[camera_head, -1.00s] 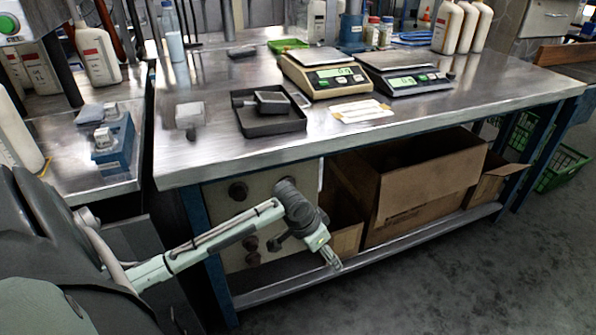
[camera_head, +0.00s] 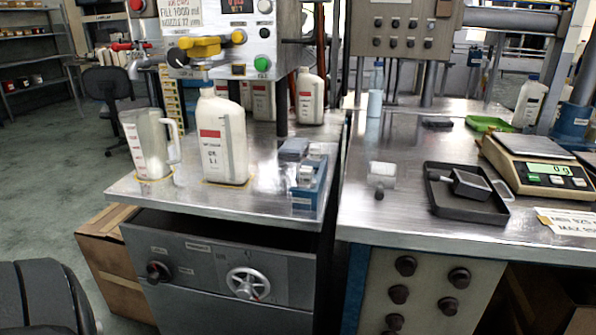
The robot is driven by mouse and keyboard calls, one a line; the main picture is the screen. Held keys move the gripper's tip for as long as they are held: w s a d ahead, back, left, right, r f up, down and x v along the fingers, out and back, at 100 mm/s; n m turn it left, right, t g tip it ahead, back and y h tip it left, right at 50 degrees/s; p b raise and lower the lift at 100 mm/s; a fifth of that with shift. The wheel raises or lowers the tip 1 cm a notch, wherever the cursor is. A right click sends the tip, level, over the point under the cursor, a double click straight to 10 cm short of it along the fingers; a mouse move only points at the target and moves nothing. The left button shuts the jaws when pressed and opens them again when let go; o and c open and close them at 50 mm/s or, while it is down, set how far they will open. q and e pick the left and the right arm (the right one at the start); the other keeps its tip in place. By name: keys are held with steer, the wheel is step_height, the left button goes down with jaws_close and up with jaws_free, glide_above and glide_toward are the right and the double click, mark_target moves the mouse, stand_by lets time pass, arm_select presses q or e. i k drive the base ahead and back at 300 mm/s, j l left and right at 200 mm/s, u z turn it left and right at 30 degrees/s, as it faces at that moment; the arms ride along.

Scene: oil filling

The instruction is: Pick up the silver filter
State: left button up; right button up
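A small silver-grey piece (camera_head: 382,170) with a dark lower end lies on the left part of the right metal table; it looks like the silver filter, though it is too small to be sure. To its right, a black tray (camera_head: 458,213) holds a dark-framed block with a grey face (camera_head: 471,184). Left of the gap between the tables, a blue holder (camera_head: 306,195) with grey blocks stands on the left table. Neither of my grippers shows in this view.
A large white bottle (camera_head: 222,140) and a clear jug (camera_head: 150,145) stand on the left table under the filling machine (camera_head: 232,40). A scale (camera_head: 535,165) and a green tray (camera_head: 488,123) are at the right. A dark shape fills the lower left corner.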

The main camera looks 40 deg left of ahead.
mark_target(381, 175)
steer(key=i+u, duration=0.35)
steer(key=u, duration=0.15)
steer(key=i+l+u, duration=0.1)
steer(key=i+u, duration=0.35)
steer(key=k, duration=0.75)
